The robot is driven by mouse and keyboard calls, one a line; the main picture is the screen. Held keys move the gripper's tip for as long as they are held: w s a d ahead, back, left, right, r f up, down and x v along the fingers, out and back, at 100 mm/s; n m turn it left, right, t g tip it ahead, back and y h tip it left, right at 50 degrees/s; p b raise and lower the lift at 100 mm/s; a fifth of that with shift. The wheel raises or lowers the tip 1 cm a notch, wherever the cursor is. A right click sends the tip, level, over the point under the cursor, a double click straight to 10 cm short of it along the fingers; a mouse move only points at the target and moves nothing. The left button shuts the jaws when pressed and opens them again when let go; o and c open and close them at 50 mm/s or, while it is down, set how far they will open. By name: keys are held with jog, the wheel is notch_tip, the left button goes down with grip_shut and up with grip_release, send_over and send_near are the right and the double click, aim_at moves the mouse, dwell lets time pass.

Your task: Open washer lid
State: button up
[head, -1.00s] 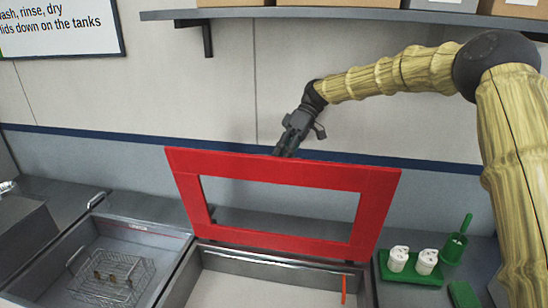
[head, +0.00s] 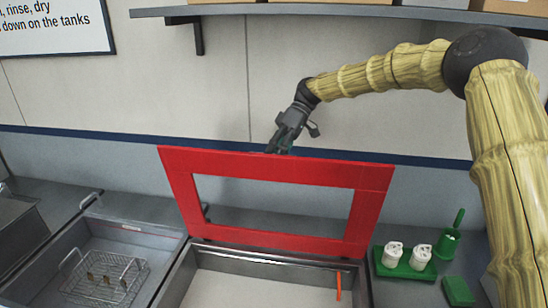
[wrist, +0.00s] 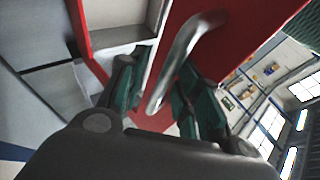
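The red washer lid (head: 373,200) stands raised, nearly upright, at the back of the middle tank (head: 205,275) in the head view. It is a frame with a large rectangular opening. My gripper (head: 277,147) is at the lid's top edge, reaching down from behind; its fingertips are partly hidden there. In the wrist view, the lid's red surface (wrist: 190,25) and its bent metal handle (wrist: 182,52) show. The handle lies between the two spread green-padded fingers of my gripper (wrist: 160,98), with gaps beside it. My gripper is open around the handle.
A left tank holds a wire basket (head: 118,277). A green tray (head: 405,268) with two white containers, a green scoop holder (head: 450,243) and a green block (head: 458,291) stand at right. A wall shelf (head: 330,12) with boxes hangs above my arm.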

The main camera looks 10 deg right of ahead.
jog(key=v, duration=1.1)
jog(key=shift+w+d, duration=0.2)
jog(key=shift+d, duration=0.2)
jog(key=shift+r, duration=0.15)
